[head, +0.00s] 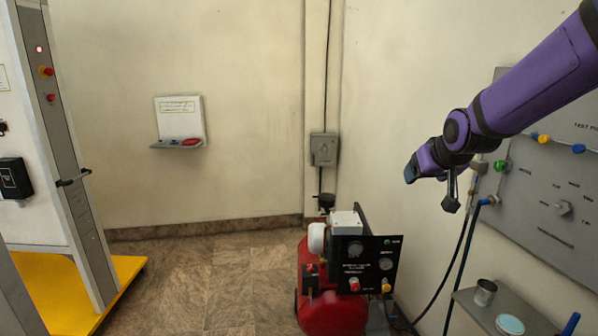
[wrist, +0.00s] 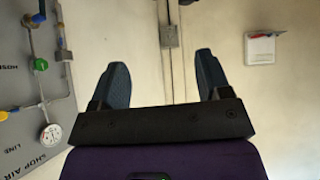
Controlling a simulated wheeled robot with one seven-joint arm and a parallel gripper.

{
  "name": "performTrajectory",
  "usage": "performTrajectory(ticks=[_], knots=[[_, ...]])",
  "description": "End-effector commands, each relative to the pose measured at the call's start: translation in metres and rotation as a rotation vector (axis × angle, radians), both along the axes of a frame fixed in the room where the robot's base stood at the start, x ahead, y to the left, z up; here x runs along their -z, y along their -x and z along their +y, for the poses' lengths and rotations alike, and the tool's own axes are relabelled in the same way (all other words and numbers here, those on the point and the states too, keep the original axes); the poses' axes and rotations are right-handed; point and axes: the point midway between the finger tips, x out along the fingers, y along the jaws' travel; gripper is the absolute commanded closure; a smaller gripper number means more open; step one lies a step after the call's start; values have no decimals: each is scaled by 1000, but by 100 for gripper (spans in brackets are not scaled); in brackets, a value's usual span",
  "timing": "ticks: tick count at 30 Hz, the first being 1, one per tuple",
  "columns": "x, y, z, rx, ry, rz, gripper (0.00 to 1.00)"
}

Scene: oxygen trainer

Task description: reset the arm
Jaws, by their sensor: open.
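My purple arm reaches in from the upper right in the head view. My gripper (head: 430,190) hangs in the air in front of the right wall, above and to the right of the red compressor (head: 330,280). In the wrist view my gripper (wrist: 162,82) has its two dark fingers spread wide apart. Nothing is between the fingers; only the wall and a grey electrical box (wrist: 169,35) show behind them.
A grey test panel (head: 555,195) with valves and hoses is on the right wall, close to the arm. A metal shelf (head: 540,322) holds a cup (head: 485,292). A white wall shelf (head: 180,121) is at the back. The floor left of the compressor is clear.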

Motion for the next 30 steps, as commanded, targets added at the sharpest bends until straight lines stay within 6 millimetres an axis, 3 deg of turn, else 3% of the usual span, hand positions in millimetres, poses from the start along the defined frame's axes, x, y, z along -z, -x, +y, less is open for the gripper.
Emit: performTrajectory(ticks=[3, 9, 21, 25, 30], knots=[[-21, 42, -4, 12, 1, 37, 29], [-41, 113, -9, 30, -1, 110, 29], [-50, 257, -17, 66, -17, 256, 29], [-46, 292, -18, 74, -23, 295, 29], [-41, 317, -19, 79, -27, 325, 29]])
